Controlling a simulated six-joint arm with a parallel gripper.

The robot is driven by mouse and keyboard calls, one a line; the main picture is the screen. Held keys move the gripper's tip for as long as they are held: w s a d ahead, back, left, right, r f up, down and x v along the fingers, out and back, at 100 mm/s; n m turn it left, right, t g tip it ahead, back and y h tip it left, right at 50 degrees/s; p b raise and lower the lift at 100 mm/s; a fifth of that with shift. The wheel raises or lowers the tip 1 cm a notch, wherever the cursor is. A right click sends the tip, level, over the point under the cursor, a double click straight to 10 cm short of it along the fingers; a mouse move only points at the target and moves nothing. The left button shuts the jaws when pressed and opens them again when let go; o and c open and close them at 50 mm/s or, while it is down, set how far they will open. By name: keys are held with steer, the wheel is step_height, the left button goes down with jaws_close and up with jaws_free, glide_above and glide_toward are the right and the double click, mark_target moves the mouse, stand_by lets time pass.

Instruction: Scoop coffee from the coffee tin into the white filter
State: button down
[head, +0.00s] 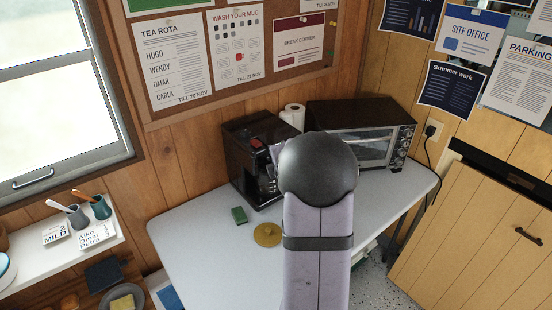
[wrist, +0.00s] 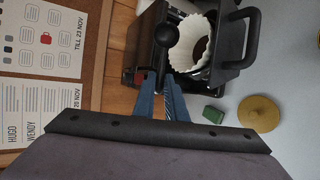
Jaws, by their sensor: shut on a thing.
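The white filter (wrist: 184,50) is a fluted paper cup in a black holder with a looped handle (wrist: 251,38), at the coffee maker (wrist: 146,48). Something dark brown shows inside the filter. My gripper (wrist: 167,76) has blue fingers shut on a black scoop (wrist: 167,36), whose rounded end overlaps the filter's left edge in the wrist view. Whether the scoop holds coffee cannot be told. In the head view the coffee maker (head: 247,150) stands at the table's back, and my arm hides the gripper and scoop. I see no coffee tin in either view.
A round mustard-yellow lid (head: 267,235) and a small green block (head: 239,215) lie on the pale table (head: 190,250). A toaster oven (head: 375,135) stands right of the coffee maker, with a white paper roll (head: 294,114) behind. The table's left front is clear.

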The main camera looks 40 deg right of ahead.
steer(key=a+n+t+y, duration=0.1)
steer(key=a+n+y, duration=0.4)
steer(key=a, duration=2.7)
steer(key=w+d+r+g+h+p, duration=0.1)
steer(key=w+d+r+g+p, duration=0.15)
steer(key=w+d+p, duration=0.45)
steer(key=w+d+r+g+h+p, duration=0.15)
steer(key=d+g+p, duration=0.3)
steer(key=d, duration=0.45)
steer(key=s+d+g+p, duration=0.1)
steer(key=s+d+g, duration=0.1)
steer(key=d, duration=0.3)
steer(key=s+d+m+g+p, duration=0.1)
steer(key=s+d+p, duration=0.1)
steer(key=d, duration=0.4)
steer(key=s+d+f+m+g+p, duration=0.1)
steer(key=s+d+g+p, duration=0.1)
steer(key=d, duration=0.3)
steer(key=shift+s+d+g+h, duration=0.15)
steer(key=shift+d+g+h, duration=0.05)
steer(key=shift+g+h, duration=0.1)
steer(key=shift+r, duration=0.1)
